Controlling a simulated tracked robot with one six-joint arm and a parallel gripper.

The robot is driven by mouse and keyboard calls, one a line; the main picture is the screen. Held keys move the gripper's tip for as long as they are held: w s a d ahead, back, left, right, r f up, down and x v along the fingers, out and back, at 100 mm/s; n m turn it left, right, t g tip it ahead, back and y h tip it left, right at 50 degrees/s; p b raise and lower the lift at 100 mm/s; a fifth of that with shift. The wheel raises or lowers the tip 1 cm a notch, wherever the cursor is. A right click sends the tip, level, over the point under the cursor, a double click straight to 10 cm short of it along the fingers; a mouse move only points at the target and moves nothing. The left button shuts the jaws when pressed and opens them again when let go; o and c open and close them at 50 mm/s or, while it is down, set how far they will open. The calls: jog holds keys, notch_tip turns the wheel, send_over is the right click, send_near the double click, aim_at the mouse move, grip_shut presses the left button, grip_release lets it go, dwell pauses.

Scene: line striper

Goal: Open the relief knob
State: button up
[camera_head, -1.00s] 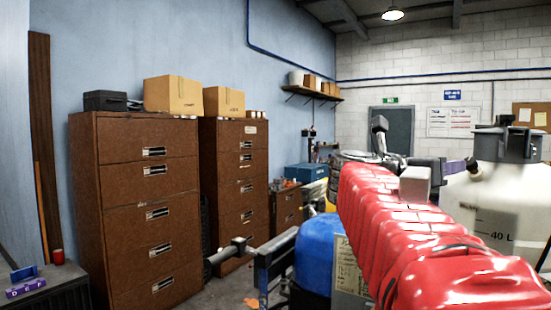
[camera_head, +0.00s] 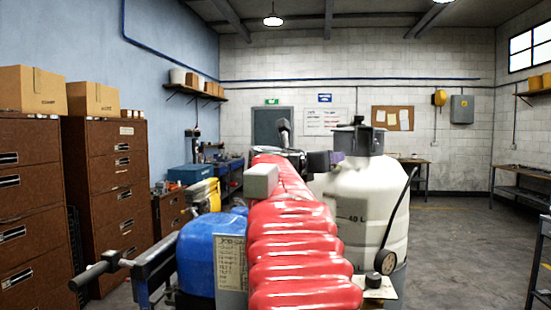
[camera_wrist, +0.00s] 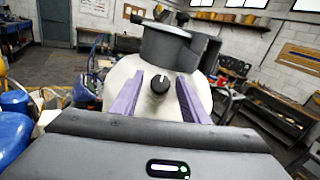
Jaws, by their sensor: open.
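A round black knob (camera_wrist: 160,85) with a white pointer mark sits on the white tank (camera_wrist: 118,80), just below its dark grey cap, in the wrist view. My gripper (camera_wrist: 159,78) is open, its two purple fingers on either side of the knob in the picture. I cannot tell whether they reach or touch it. In the head view, my gripper (camera_head: 324,161) is at the tank (camera_head: 365,200), under its dark cap (camera_head: 358,138), and that knob is hidden there. Another black knob (camera_head: 385,262) stands on a small plate low at the tank's front. I see no label naming the relief knob.
A blue tank (camera_head: 210,255) with a job card (camera_head: 231,262) is left of my red-sleeved arm. A black hose (camera_head: 398,210) runs down the white tank's right side. Brown cabinets (camera_head: 108,190) line the left wall. Open floor (camera_head: 450,240) lies to the right.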

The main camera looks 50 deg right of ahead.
jog(key=shift+d, duration=0.55)
jog(key=c, duration=1)
